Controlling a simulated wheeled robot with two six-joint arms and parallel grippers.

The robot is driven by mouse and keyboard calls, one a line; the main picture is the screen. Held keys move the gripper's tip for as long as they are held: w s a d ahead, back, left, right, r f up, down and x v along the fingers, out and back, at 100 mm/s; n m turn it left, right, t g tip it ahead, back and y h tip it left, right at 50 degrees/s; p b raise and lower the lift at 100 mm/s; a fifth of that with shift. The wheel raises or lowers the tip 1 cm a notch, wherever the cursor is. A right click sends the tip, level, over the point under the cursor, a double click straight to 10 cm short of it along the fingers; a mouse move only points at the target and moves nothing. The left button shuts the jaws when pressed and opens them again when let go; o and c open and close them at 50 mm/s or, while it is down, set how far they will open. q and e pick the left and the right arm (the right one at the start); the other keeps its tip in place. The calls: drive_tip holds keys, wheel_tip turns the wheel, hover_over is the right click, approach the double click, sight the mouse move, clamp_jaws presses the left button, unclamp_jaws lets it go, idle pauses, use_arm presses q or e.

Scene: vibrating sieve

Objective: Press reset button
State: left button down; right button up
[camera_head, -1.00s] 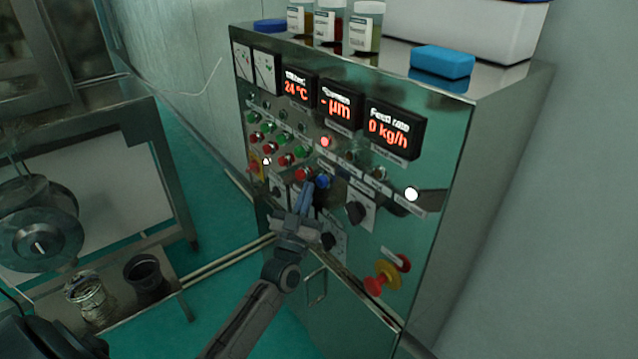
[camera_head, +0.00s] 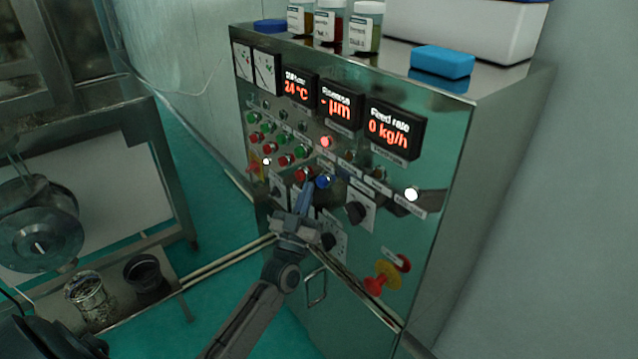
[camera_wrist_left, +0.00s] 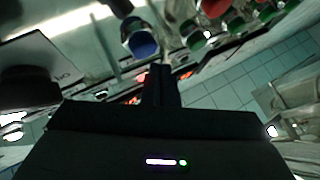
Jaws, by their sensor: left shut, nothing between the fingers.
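The blue button (camera_head: 323,181) is on the front panel of the steel control cabinet, right of a red button (camera_head: 304,174). I see no readable reset label on it. My left gripper (camera_head: 306,190) is shut and empty, its fingers pointing up at the panel just left of and below the blue button. In the left wrist view, the blue button (camera_wrist_left: 141,40) is above and slightly left of the shut fingertips (camera_wrist_left: 160,70). A small gap shows between them there. My right gripper is not in view.
A black knob (camera_head: 356,212) is right of the gripper. A red and yellow emergency stop (camera_head: 381,279) is lower right. Rows of green and red buttons (camera_head: 270,138) are upper left. Jars (camera_head: 332,24) and a blue sponge-like block (camera_head: 442,62) stand on the cabinet.

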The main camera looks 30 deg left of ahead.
use_arm(q)
drive_tip(key=shift+w+d, duration=0.1)
drive_tip(key=shift+w, duration=0.05)
idle(0.4)
drive_tip(key=shift+w+d, duration=0.1)
drive_tip(key=shift+w, duration=0.15)
drive_tip(key=shift+w+d, duration=0.2)
drive_tip(key=shift+w, duration=0.25)
idle(0.8)
drive_tip(key=shift+s+a+r, duration=0.1)
drive_tip(key=shift+s+a+p, duration=0.25)
drive_tip(key=shift+s+p, duration=0.2)
drive_tip(key=shift+s, duration=0.3)
